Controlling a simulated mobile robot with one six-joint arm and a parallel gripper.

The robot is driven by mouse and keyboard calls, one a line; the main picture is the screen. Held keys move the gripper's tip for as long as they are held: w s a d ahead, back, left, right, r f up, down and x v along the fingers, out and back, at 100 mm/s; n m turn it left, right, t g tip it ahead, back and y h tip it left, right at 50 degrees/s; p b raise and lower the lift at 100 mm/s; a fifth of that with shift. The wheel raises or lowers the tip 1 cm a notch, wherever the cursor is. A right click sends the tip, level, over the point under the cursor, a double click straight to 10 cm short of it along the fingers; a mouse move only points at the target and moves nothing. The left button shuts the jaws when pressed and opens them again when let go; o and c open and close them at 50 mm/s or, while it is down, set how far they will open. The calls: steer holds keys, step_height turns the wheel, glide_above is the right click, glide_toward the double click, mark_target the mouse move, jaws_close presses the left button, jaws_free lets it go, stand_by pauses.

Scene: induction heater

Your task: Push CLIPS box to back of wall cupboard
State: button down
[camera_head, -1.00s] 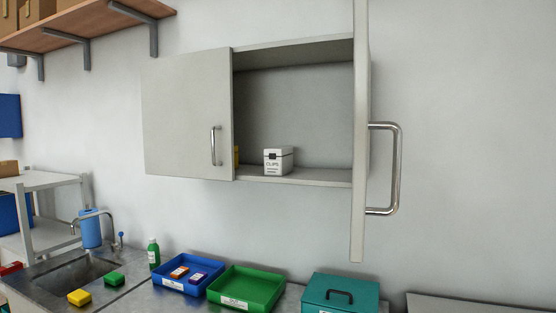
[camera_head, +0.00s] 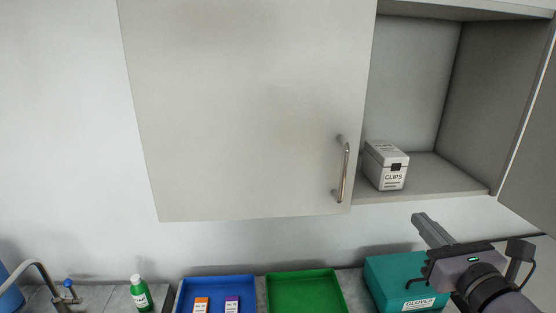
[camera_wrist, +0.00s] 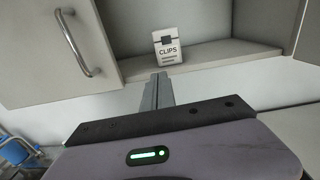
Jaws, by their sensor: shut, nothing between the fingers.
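The white CLIPS box (camera_head: 385,166) stands upright on the floor of the wall cupboard (camera_head: 430,190), close to the front edge and beside the shut left door. It also shows in the wrist view (camera_wrist: 168,47), just beyond my fingertips in the picture. My gripper (camera_head: 418,217) is shut and empty, below and in front of the cupboard, apart from the box. In the wrist view its closed fingers (camera_wrist: 159,76) point toward the box and the cupboard's front edge.
The left cupboard door (camera_head: 245,110) with its metal handle (camera_head: 343,172) is shut. The right door (camera_head: 533,150) stands open at the right edge. Below are a teal GLOVES box (camera_head: 400,280), a green tray (camera_head: 305,292), a blue tray (camera_head: 215,290) and a green bottle (camera_head: 140,293).

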steer(key=p, duration=0.7)
glide_toward(393, 180)
steer(key=w, duration=0.6)
steer(key=shift+w+a+f, duration=0.1)
steer(key=shift+w+a, duration=0.05)
steer(key=shift+a, duration=0.05)
steer(key=shift+w, duration=0.25)
